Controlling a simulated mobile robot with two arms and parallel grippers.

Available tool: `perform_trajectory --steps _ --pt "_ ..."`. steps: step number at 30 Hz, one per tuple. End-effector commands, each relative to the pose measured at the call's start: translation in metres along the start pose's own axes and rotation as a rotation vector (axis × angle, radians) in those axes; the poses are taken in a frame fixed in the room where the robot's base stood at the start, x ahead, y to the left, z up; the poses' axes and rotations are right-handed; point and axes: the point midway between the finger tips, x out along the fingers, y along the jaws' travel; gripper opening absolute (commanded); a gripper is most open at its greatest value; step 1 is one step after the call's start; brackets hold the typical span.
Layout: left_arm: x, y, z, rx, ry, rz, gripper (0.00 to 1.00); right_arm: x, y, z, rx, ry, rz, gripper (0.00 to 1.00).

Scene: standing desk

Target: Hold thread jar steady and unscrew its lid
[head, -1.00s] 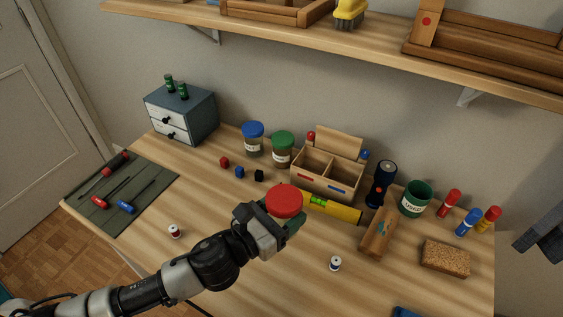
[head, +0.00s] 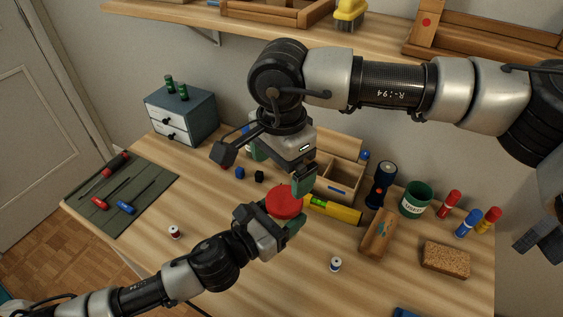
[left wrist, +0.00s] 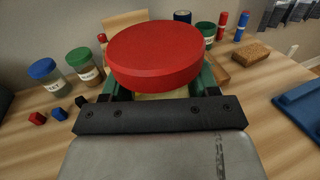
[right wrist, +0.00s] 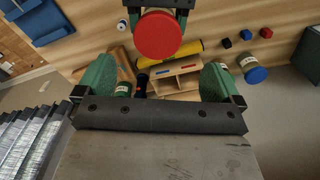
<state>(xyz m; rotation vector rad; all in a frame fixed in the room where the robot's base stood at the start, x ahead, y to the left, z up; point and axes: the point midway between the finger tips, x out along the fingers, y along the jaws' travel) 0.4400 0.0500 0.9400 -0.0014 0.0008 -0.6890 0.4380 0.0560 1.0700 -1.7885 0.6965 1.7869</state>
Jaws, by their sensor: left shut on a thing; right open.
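The thread jar's red lid (head: 284,202) faces up near the middle of the desk in the head view. In the left wrist view the wide red lid (left wrist: 156,52) sits on top of the jar, whose body is mostly hidden. My left gripper (head: 280,222) is shut on the jar below the lid. My right gripper (head: 262,168) is open and empty, above and behind the lid in the head view. In the right wrist view the red lid (right wrist: 158,36) lies ahead, beyond the open fingers (right wrist: 158,80) and between their lines.
A wooden divided box (head: 339,180), a yellow level (head: 335,209), a black flashlight (head: 381,184) and a green cup (head: 415,200) stand behind and right. A white-and-dark spool (head: 335,264) stands in front.

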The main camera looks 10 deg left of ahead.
Motion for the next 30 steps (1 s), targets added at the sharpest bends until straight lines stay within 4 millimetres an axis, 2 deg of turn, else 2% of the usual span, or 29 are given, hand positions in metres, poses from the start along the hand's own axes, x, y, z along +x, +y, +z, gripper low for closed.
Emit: perform_trajectory --steps 15,20,28,30 --pt "0.0 0.0 0.0 0.0 -0.001 0.0 0.0 0.069 0.001 0.0 -0.003 0.002 0.006 0.97" --pt "0.0 0.0 0.0 0.0 -0.001 0.0 0.0 0.079 0.001 0.0 -0.002 0.001 0.005 0.97" --pt "0.0 0.0 0.0 0.0 -0.001 0.0 0.0 0.08 0.001 0.0 -0.002 0.001 0.004 0.97" --pt "0.0 0.0 0.0 0.0 -0.001 0.0 0.0 0.079 0.001 0.0 -0.002 0.001 0.004 0.86"
